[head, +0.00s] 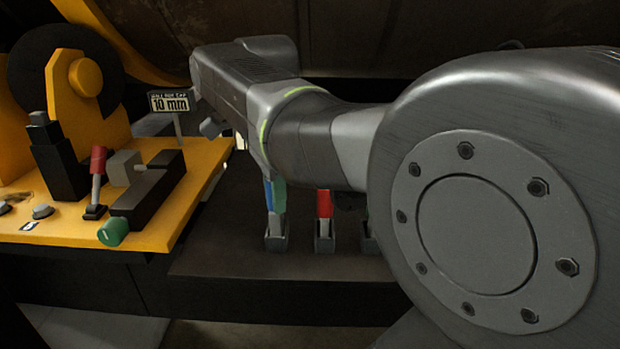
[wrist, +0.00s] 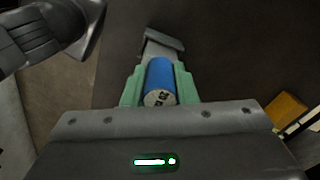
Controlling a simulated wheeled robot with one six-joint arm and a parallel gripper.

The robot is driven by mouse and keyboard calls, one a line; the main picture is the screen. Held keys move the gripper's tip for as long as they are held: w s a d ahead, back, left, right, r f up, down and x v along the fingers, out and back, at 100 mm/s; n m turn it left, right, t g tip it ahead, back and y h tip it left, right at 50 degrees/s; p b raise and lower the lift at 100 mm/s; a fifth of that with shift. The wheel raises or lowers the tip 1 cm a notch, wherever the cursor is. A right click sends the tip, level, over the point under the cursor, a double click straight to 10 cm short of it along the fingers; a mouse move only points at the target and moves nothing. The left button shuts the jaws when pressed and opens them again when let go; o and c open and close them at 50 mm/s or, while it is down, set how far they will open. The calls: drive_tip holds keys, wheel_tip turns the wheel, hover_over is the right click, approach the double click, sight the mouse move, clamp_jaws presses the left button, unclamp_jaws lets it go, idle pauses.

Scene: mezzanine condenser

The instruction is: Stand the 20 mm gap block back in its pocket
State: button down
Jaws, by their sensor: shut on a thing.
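The 20 mm gap block (wrist: 159,78) has a blue grip with a marked end, which looks like "20", and a grey lower part. My gripper (wrist: 159,88) is shut on the blue grip between its green fingers. In the head view the blue block (head: 268,194) stands upright under my wrist, and the green finger (head: 280,196) covers its right side. Its grey lower part meets a dark pocket (head: 276,243) and looks to be inside it. I cannot tell whether it is fully down. The pocket also shows in the wrist view (wrist: 166,39).
A red-gripped block (head: 324,204) stands in the pocket to the right, close to my fingers. Another pocket (head: 369,243) is partly hidden by my arm. The yellow machine bed (head: 150,237) with a "10 mm" sign (head: 170,102) and a red-handled lever (head: 98,160) stands left.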

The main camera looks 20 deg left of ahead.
drive_tip(key=shift+f+b, duration=0.3)
drive_tip(key=shift+f, duration=0.25)
idle(0.4)
drive_tip(key=c, duration=1.1)
unclamp_jaws()
wheel_tip(320, 180, up, 14)
drive_tip(key=shift+f+p, duration=0.1)
drive_tip(key=shift+p, duration=0.45)
wheel_tip(320, 180, down, 14)
drive_tip(key=shift+r+b, duration=0.1)
drive_tip(key=shift+b, duration=0.4)
drive_tip(key=shift+r, duration=0.25)
